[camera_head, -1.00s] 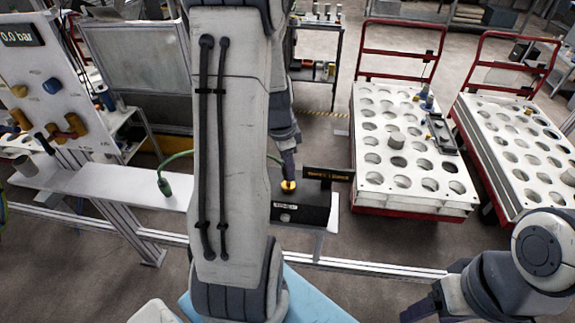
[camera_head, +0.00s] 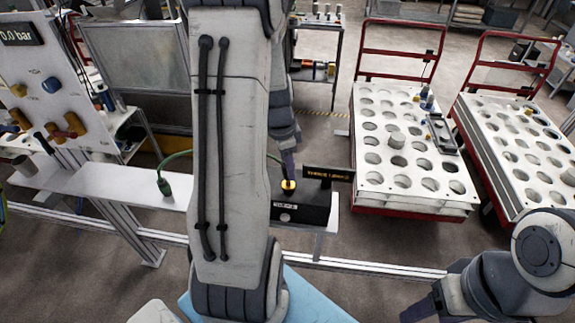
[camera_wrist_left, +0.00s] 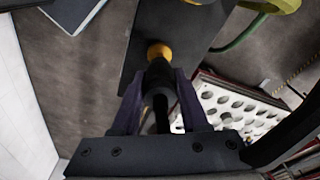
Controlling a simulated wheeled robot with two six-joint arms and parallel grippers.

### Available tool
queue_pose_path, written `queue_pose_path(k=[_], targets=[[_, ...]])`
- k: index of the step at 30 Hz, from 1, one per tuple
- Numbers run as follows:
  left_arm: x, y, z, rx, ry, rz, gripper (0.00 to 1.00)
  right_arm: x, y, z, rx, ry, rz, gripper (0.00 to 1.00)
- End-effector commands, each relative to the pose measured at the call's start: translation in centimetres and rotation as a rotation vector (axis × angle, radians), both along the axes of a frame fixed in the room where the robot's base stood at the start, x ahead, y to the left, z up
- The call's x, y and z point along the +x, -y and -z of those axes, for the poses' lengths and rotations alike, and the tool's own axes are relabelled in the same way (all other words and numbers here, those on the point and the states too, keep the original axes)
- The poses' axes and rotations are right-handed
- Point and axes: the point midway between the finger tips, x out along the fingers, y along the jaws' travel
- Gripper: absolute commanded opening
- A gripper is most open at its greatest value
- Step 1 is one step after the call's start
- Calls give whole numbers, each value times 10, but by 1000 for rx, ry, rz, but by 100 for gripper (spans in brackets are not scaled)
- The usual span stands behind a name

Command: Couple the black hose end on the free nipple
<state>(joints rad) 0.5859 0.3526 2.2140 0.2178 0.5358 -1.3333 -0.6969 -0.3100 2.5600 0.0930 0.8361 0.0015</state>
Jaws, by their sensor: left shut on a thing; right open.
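My left gripper (camera_head: 288,172) reaches down behind my large arm link in the head view, at a black block with a yellow collar (camera_head: 288,185). In the left wrist view its fingers (camera_wrist_left: 157,92) are shut on a black cylindrical end (camera_wrist_left: 159,74), with the yellow-orange collar (camera_wrist_left: 159,51) just beyond it. I cannot tell whether this end sits in the collar or only touches it. A panel (camera_head: 60,110) at the left carries yellow, blue, orange and black fittings; which nipple is free is unclear. My right gripper (camera_head: 420,306) is at the bottom right, open, partly cut off.
A green hose with a green connector (camera_head: 164,186) rests on the white shelf (camera_head: 115,188). Two carts with hole-patterned tops (camera_head: 405,150) stand at the right. My large arm link hides the shelf's middle.

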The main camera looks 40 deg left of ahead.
Motion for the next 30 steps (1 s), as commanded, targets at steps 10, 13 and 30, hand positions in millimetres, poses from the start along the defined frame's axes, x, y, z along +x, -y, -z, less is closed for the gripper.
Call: queue_pose_path(k=[10,13,30], targets=[[0,0,0,1,1,0,0,0,0,0,0,0,0,63],[0,0,0,1,1,0,0,0,0,1,0,0,0,63],[0,0,7,1,1,0,0,0,0,7,0,0,0,63]])
